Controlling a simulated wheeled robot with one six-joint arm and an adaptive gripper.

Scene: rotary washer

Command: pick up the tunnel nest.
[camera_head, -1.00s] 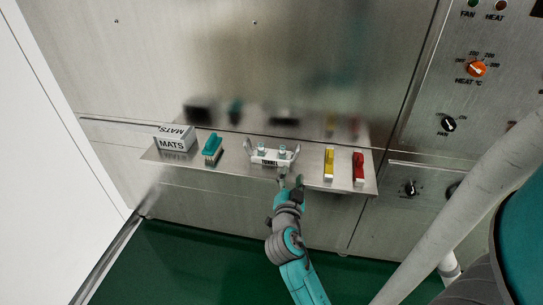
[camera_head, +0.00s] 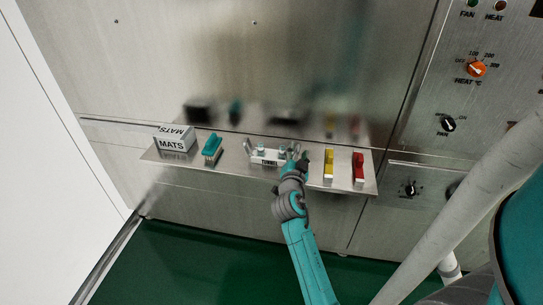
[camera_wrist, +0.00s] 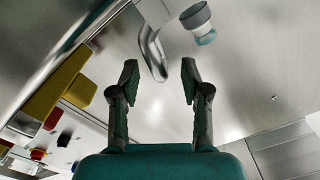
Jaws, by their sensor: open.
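The tunnel nest (camera_head: 264,158) is a white piece with a "TUNNEL" label, small teal-topped posts and curved metal end handles. It sits on the narrow steel shelf. My gripper (camera_head: 297,158) is at its right end, partly covering that end. In the wrist view my open gripper (camera_wrist: 158,75) has its two fingers apart. A curved metal loop (camera_wrist: 152,52), apparently the nest's end handle, lies just beyond and between the fingertips. I cannot tell whether the fingers touch the handle.
The steel shelf (camera_head: 227,170) also holds a white "MATS" box (camera_head: 172,145) and a teal brush (camera_head: 212,149) at left. A yellow block (camera_head: 329,164) and a red block (camera_head: 358,168) stand right of my gripper. A steel wall rises behind; a control panel (camera_head: 480,100) is at right.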

